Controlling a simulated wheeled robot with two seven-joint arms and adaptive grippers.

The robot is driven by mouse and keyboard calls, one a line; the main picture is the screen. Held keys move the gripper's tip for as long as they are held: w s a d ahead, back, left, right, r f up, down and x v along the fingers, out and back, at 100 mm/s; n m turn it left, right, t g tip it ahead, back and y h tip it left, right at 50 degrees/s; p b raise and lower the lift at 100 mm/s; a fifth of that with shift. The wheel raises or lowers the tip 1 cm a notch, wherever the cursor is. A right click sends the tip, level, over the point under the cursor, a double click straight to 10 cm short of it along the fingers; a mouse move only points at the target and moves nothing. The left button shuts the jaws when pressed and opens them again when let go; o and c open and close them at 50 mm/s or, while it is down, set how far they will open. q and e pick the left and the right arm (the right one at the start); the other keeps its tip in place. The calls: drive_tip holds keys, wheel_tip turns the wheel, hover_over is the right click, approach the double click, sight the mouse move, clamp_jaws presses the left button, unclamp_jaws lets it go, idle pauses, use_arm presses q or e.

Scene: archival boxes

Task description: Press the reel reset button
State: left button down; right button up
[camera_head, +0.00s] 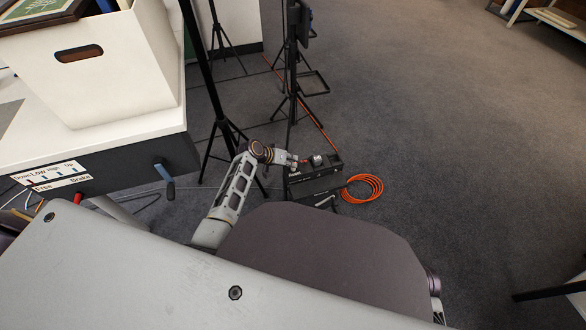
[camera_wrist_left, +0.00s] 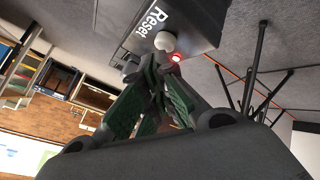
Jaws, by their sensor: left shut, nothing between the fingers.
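The reel box (camera_head: 313,181) is a dark box low on the floor area at the middle of the head view. In the left wrist view its dark face (camera_wrist_left: 193,22) carries a white "Reset" label. A pale round button (camera_wrist_left: 168,43) sits below the label, with a small red light (camera_wrist_left: 177,58) beside it. My left gripper (camera_head: 303,162) reaches the box in the head view. In the left wrist view its green-padded fingers (camera_wrist_left: 158,62) are shut and empty, with the tips right at the button. I cannot tell whether they touch it. My right gripper is not in view.
A coiled orange cable (camera_head: 362,189) lies right of the box. Black tripod stands (camera_head: 291,75) rise behind it. A white cart (camera_head: 150,128) with a cream box (camera_head: 110,75) stands at the left. Grey carpet (camera_head: 450,130) is open to the right.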

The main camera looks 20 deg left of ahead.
use_arm(q)
drive_tip(key=shift+f, duration=0.45)
idle(0.5)
drive_tip(key=shift+r+p, duration=0.45)
drive_tip(key=shift+p, duration=0.1)
idle(0.3)
drive_tip(key=shift+r+p, duration=2.9)
drive_tip(key=shift+r, duration=0.1)
